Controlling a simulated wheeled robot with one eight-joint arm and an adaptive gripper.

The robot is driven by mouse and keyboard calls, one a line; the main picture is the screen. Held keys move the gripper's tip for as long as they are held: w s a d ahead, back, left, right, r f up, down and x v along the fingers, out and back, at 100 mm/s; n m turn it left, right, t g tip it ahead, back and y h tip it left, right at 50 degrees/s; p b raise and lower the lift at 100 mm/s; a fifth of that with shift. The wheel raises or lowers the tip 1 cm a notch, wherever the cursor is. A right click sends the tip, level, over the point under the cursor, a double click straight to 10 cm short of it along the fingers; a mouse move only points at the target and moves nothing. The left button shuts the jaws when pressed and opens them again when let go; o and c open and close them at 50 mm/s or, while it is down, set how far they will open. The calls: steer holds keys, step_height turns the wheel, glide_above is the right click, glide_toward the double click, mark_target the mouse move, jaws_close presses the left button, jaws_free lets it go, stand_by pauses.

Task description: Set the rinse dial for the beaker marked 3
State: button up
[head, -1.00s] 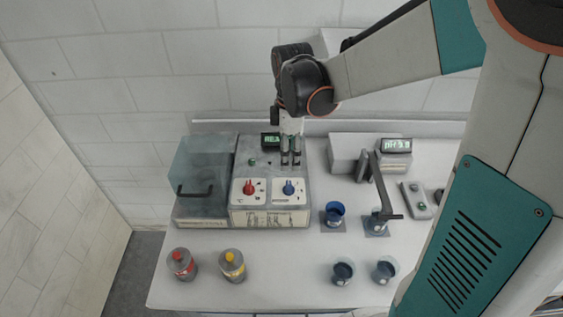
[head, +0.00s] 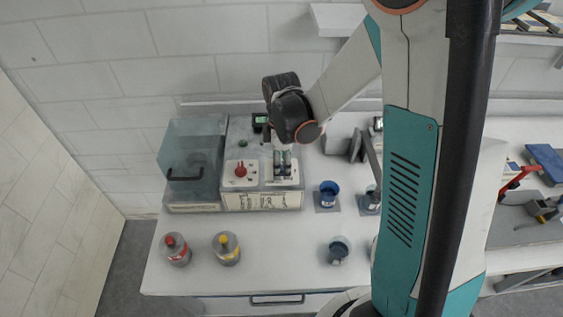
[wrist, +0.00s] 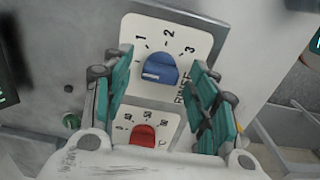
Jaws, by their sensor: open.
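The blue rinse dial (wrist: 160,68) sits on a white plate (wrist: 188,45) marked 1, 2, 3 and RINSE in the wrist view. A white mark shows on the dial's lower left side. My gripper (wrist: 162,80) is open, with one green-padded finger on each side of the dial; I cannot tell whether they touch it. In the head view my gripper (head: 282,163) covers the blue dial.
A red dial (head: 240,170) with a °C scale is beside the blue one. A clear-lidded chamber (head: 190,150) is left of the panel. Red-capped (head: 176,250) and yellow-capped (head: 227,249) bottles stand in front. My arm hides part of the bench's right side.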

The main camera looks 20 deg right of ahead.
steer(key=c, duration=1.1)
steer(key=shift+o, duration=0.2)
